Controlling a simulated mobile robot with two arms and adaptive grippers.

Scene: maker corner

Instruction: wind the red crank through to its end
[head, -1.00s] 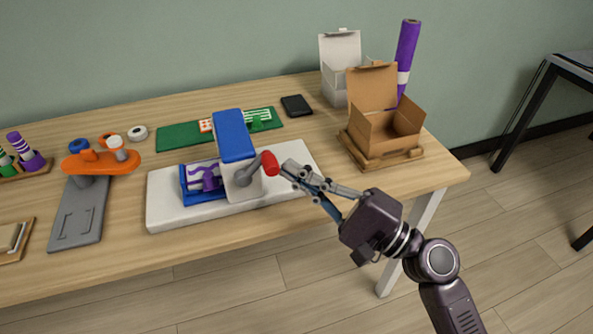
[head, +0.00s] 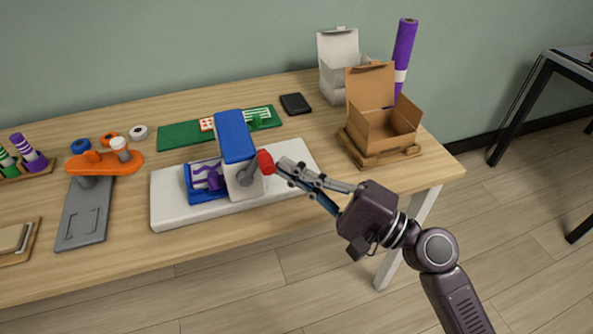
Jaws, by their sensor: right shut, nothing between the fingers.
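The red crank knob (head: 265,162) sits on a grey crank arm (head: 250,174) on the right side of a blue and white device (head: 236,140). The crank arm points up and to the right. The device stands on a white base (head: 180,212), with a purple and white piece (head: 207,177) in a blue tray at its left. My right gripper (head: 281,166) is shut, with its fingertips right beside the red knob; I cannot tell whether they touch it. My left gripper is out of view.
An open cardboard box (head: 385,130) on a wooden pallet stands right of the device. A black flat item (head: 295,104) and a green board (head: 185,135) lie behind it. An orange-handled tool on a grey plate (head: 85,212) is at left.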

